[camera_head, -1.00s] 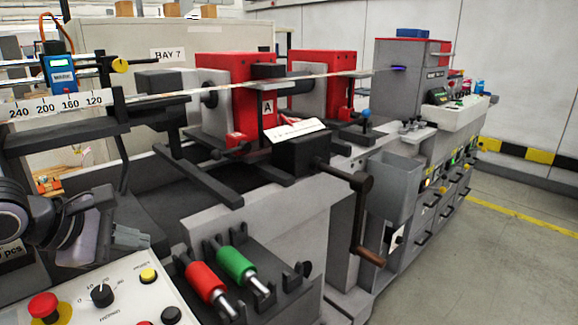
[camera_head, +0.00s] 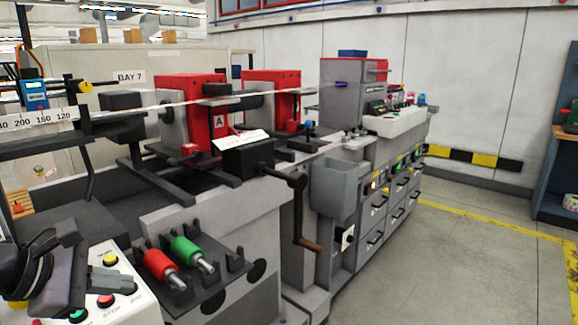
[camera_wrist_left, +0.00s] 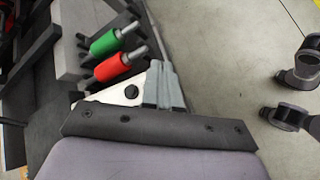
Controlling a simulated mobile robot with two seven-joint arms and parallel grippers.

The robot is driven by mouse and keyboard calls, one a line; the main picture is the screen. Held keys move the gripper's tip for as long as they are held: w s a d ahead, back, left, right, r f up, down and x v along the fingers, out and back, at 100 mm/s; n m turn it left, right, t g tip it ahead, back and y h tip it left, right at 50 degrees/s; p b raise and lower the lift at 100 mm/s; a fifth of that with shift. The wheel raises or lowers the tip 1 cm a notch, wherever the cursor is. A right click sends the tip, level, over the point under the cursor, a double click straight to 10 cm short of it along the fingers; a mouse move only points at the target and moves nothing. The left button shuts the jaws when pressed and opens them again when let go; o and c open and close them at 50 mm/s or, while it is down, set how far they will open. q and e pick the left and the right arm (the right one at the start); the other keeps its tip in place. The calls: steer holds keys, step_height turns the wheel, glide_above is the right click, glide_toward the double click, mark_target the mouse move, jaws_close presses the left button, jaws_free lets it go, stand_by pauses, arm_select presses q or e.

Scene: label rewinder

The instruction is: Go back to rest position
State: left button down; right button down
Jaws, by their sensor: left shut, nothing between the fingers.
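My left gripper (camera_head: 112,280) is at the lower left of the head view, in front of the white control panel (camera_head: 130,305). Its grey fingers are together and empty; they also show in the left wrist view (camera_wrist_left: 163,85). A red roller (camera_head: 160,265) and a green roller (camera_head: 187,250) lie side by side in a dark rack (camera_head: 212,293) to the right of the gripper, apart from it. Both rollers also show in the left wrist view. My right gripper is not in view.
The label rewinder with red blocks (camera_head: 190,105) fills the middle. A crank with a brown handle (camera_head: 308,244) sticks out at its front. A grey cabinet with drawers (camera_head: 375,215) stands beyond. Grey floor (camera_head: 450,270) with a yellow line is clear at right.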

arm_select(q)
steer(key=s+d+f+n+t+h, duration=0.1)
steer(key=d+n+h, duration=0.4)
steer(key=d+n, duration=0.1)
steer(key=s+d+f+n+h, duration=0.2)
steer(key=d+n+h, duration=0.3)
steer(key=d+n, duration=0.15)
steer(key=a+f+n+t+y+p, duration=0.1)
steer(key=a+f+n+t+y, duration=0.35)
steer(key=n, duration=0.75)
steer(key=a+f+n+t+y, duration=0.2)
steer(key=f+n+t+y, duration=0.4)
steer(key=n, duration=0.6)
steer(key=s+f+n+g+y, duration=0.1)
steer(key=s+f+n+g, duration=0.3)
steer(key=f, duration=0.5)
steer(key=s+f+n+g+y, duration=0.2)
steer(key=s+f+n+g, duration=0.2)
steer(key=s+f+n, duration=0.4)
steer(key=shift+s+f+n+g+p, duration=0.35)
steer(key=shift+s+f+n+p, duration=0.05)
steer(key=shift+f+n, duration=0.3)
steer(key=shift+a+y, duration=0.1)
steer(key=shift+y, duration=0.15)
